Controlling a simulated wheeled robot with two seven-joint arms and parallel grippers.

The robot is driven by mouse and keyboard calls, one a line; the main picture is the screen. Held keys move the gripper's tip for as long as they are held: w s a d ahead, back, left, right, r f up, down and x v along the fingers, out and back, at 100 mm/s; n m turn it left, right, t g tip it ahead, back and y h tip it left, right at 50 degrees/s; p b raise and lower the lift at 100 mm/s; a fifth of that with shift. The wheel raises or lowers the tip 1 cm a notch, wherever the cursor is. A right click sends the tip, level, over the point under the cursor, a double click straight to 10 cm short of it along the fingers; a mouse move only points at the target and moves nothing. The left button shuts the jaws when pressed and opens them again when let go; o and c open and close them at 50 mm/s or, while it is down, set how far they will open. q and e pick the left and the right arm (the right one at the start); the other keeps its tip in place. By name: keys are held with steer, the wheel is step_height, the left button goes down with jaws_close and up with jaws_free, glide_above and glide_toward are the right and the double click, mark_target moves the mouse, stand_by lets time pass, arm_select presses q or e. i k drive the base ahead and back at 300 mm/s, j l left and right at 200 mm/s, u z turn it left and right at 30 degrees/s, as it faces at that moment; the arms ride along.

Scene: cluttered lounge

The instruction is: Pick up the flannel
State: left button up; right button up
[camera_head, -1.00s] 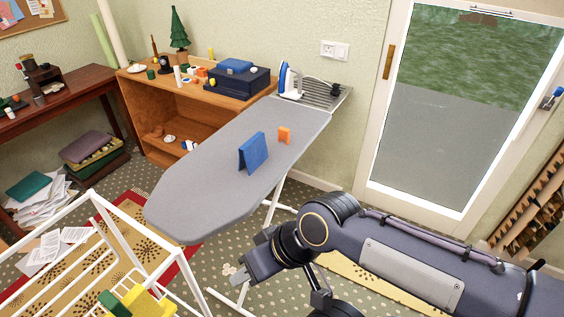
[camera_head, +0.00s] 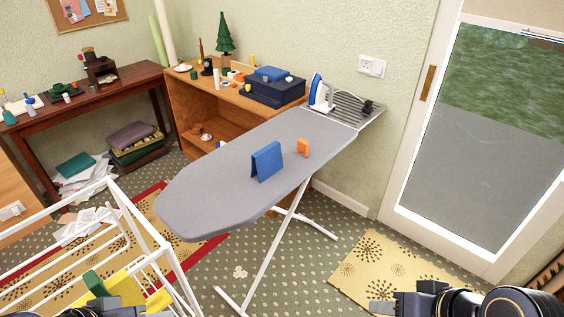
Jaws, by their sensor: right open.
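A blue folded piece (camera_head: 267,161), perhaps cloth, stands tent-like on the grey ironing board (camera_head: 215,190); a small orange piece (camera_head: 303,148) stands beside it. Yellow (camera_head: 158,300) and green (camera_head: 95,284) pieces, perhaps cloths, are at the white drying rack (camera_head: 150,236) at lower left. I cannot tell for certain which of these is the flannel. My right gripper (camera_head: 382,304) is open at the bottom edge, apart from the board and these pieces. A dark part at the bottom left, likely my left gripper (camera_head: 105,307), is near the yellow piece, mostly cut off; its jaws are unclear.
A blue and white iron (camera_head: 320,92) rests on the rack at the board's far end. A wooden shelf unit (camera_head: 235,112) stands behind the board. The board's white legs (camera_head: 268,249) stand on the patterned floor. A glass door (camera_head: 470,140) is at right.

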mark_target(267, 161)
steer(key=u, duration=1.95)
steer(key=z, duration=1.95)
steer(key=i+l+z, duration=0.1)
steer(key=i+z, duration=0.65)
steer(key=i, duration=0.2)
